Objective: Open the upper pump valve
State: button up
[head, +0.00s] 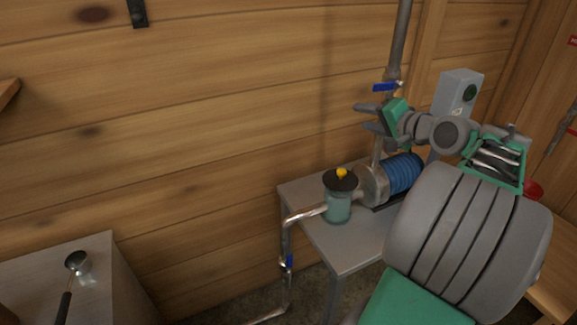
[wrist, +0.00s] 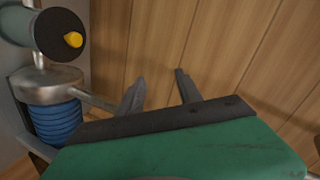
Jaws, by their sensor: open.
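The upper pump valve has a blue handle (head: 385,87) that sticks out sideways, across the grey vertical pipe (head: 400,40) above the pump. My gripper (head: 362,117) is just below the handle in the head view, fingers apart and pointing left toward the wall. No contact with the handle shows. In the wrist view my gripper (wrist: 158,78) has two bare fingers with only wood wall between them. The blue handle does not show there. A thin grey pipe (wrist: 96,102) runs from the pump toward the left finger and passes out of sight.
The pump with blue motor (head: 402,174) and a strainer with yellow knob (head: 341,190) stand on a grey table (head: 330,240) below my arm. A second blue valve handle (head: 289,262) is on the lower pipe. A grey switch box (head: 459,92) is right of the pipe.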

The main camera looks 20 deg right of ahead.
jog(key=a+f+n+g+p, duration=0.1)
jog(key=a+f+n+g, duration=0.2)
jog(key=a, duration=0.7)
jog(key=a+f+n+g+p, duration=0.2)
jog(key=a+f, duration=0.3)
jog(key=a, duration=0.6)
jog(key=shift+s+a+f+n+g+y, duration=0.3)
jog(key=shift+n+g, duration=0.5)
